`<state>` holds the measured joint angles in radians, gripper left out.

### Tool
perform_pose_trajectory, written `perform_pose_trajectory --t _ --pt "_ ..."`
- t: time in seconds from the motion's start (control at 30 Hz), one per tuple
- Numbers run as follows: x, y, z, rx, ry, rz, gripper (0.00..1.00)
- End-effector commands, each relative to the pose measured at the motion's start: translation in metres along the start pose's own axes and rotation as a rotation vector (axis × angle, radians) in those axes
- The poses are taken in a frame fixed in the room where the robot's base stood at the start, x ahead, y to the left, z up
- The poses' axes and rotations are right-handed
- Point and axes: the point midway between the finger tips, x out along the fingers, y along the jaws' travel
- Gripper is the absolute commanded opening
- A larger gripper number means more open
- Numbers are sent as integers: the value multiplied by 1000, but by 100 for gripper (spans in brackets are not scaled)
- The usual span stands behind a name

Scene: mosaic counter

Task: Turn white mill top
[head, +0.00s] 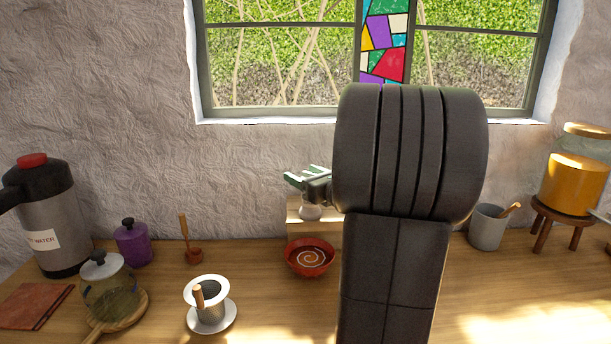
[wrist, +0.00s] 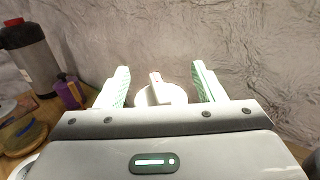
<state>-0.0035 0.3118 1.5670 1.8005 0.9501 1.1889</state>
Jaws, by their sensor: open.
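The white mill (wrist: 160,93) shows in the wrist view as a rounded white top with a small knob, between my two fingers. In the head view only a small rounded white part of the mill (head: 310,212) shows at a wooden stand, below my gripper (head: 306,177); my gripper hides the rest. My gripper (wrist: 160,82) is open, with one green-padded finger on each side of the mill top. Gaps show on both sides, so the fingers look apart from it. The mill's lower body is hidden behind my gripper's housing in the wrist view.
The wooden stand (head: 325,229) is by the wall, with a red bowl (head: 310,258) in front. A white cup-like vessel (head: 210,300), purple jar (head: 133,242) and water flask (head: 50,215) are left. A grey pot (head: 487,228) stands right. My arm hides the middle counter.

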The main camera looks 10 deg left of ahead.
Motion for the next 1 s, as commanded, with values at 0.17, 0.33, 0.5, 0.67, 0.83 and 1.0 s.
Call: perform_pose_trajectory --t 0.17,0.33,0.5,0.67,0.83,1.0 --pt "0 0 0 0 0 0 47" --pt "0 0 0 0 0 0 18" --pt "0 0 0 -1 0 -8 18" --pt "0 0 -1 -2 -1 -46 18" --pt "-1 -1 -3 -2 -1 -137 18" --pt "-1 -3 -5 -3 -3 -266 18"
